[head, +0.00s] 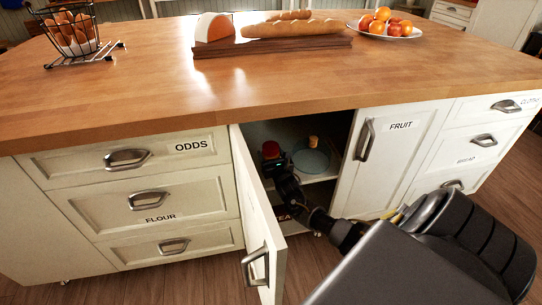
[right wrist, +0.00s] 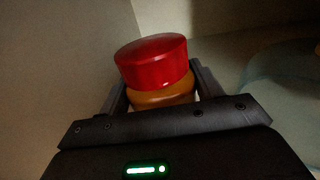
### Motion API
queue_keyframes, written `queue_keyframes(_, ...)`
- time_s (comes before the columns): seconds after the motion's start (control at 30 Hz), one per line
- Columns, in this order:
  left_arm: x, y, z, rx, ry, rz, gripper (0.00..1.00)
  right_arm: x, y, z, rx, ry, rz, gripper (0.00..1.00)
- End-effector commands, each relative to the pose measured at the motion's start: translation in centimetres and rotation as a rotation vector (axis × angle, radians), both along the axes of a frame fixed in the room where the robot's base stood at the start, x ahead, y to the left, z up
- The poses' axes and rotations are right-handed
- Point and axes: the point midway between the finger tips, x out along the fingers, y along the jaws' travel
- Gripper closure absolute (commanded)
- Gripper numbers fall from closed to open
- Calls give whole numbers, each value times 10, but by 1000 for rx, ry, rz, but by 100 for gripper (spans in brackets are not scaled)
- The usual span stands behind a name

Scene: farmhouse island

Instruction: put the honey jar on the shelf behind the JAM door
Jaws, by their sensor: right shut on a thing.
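A jar with a red lid and an amber body, the honey jar (right wrist: 152,62), is between the fingers of my right gripper (right wrist: 160,97) in the right wrist view. In the head view, the jar's red lid (head: 271,149) shows inside the open cabinet, at the left of the upper shelf (head: 322,177). My right gripper (head: 277,168) is shut on the jar. Whether the jar's base touches the shelf is hidden. The cabinet door (head: 262,215) stands open toward me; no JAM label is visible on it. My left gripper is not in view.
The FRUIT door (head: 392,150) is closed. My right arm reaches in between it and the open door. Bread and fruit sit on the countertop (head: 180,75).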

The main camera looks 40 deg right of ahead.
Motion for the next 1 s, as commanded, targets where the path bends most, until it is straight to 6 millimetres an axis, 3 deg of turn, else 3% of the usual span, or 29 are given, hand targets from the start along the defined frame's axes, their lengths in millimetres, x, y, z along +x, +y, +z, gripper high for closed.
queue_keyframes(0.9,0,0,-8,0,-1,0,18,1,0,-9,-2,-5,1,75)
queue_keyframes(0.93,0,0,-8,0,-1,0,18,1,0,-9,-2,-5,1,34)
queue_keyframes(1.0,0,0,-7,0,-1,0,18,0,0,-9,-2,-4,1,25)
